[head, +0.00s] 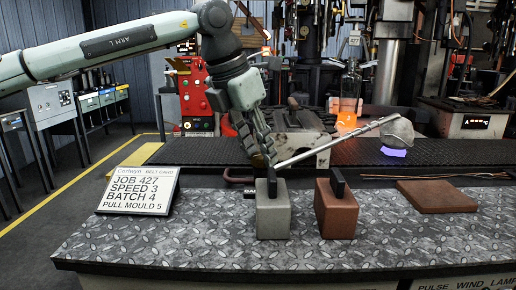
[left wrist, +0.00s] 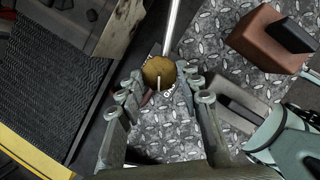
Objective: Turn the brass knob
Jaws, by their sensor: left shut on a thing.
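The brass knob (left wrist: 158,72), a round tan-gold disc with a pale pointer line, sits between the fingers of my left gripper (left wrist: 160,94) in the left wrist view. The gripper is shut on it. In the head view my left gripper (head: 265,152) reaches down behind the grey block, and the knob is hidden there by the fingers. A long metal rod (head: 335,145) runs from near the fingertips up to the right. It also shows in the left wrist view (left wrist: 171,25), passing behind the knob. My right gripper is not in view.
A grey block (head: 273,215) and a red-brown block (head: 336,210), both with black handles, stand on the tread-plate bench (head: 225,250). A brown slab (head: 437,197) lies right; a job card (head: 138,192) stands left. A grey lump (head: 398,131) is at the rod's far end.

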